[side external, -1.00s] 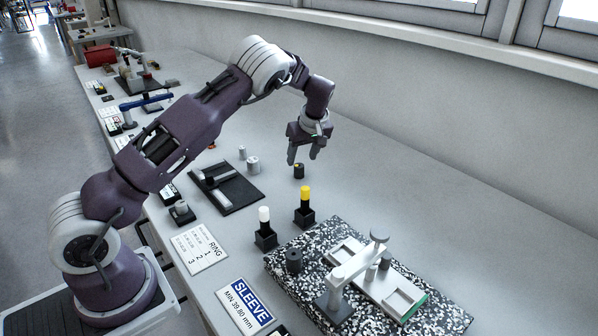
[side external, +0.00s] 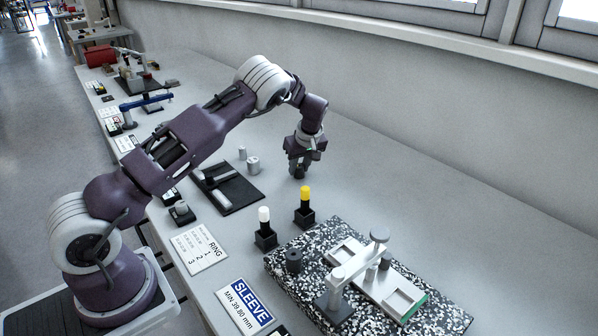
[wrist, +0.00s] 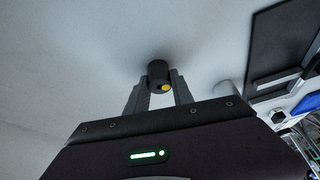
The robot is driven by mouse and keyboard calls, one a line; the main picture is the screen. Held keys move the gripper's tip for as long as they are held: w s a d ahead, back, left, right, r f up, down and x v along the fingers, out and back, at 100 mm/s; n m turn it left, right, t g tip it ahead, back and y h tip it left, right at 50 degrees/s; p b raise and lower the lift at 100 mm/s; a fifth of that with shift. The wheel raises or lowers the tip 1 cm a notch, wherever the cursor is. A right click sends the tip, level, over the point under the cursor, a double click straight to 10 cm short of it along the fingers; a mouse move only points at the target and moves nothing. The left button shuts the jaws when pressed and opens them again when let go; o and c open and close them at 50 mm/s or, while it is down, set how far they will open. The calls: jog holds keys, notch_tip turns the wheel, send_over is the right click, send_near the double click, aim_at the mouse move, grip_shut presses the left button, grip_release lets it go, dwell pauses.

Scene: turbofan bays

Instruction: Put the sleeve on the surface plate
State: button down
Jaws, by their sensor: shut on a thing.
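The sleeve, a short dark cylinder (wrist: 157,68) with a yellow spot, stands between the fingers of my gripper (wrist: 160,85) in the wrist view. My gripper (side external: 299,170) is shut on it, low at the bench, behind the yellow-topped post in the side view. There the fingers mostly hide the sleeve. Whether it touches the bench is hard to tell. The surface plate (side external: 283,277) is a speckled black-and-white slab at the front right, well apart from my gripper.
On the plate stand a dark ring-like cylinder (side external: 294,261) and a grey gauge stand (side external: 352,268) over a light tray. White-topped (side external: 264,228) and yellow-topped (side external: 305,205) posts stand between gripper and plate. A black mat (side external: 237,192) and grey cylinders lie left. Bench right of the gripper is clear.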

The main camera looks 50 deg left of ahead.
notch_tip(320, 180, up, 25)
jog(key=d+f+m+t+h, duration=0.2)
jog(key=d+f+m, duration=0.2)
jog(key=d+m, duration=0.55)
notch_tip(320, 180, up, 4)
jog(key=m+g+h, duration=0.2)
jog(key=m+h, duration=0.5)
jog(key=m, duration=1.5)
send_over(377, 330)
jog(key=s, duration=0.2)
jog(key=f, duration=1.4)
jog(key=d+f, duration=0.1)
jog(key=f, duration=0.5)
jog(key=shift+f, duration=0.4)
jog(key=shift+f, duration=0.1)
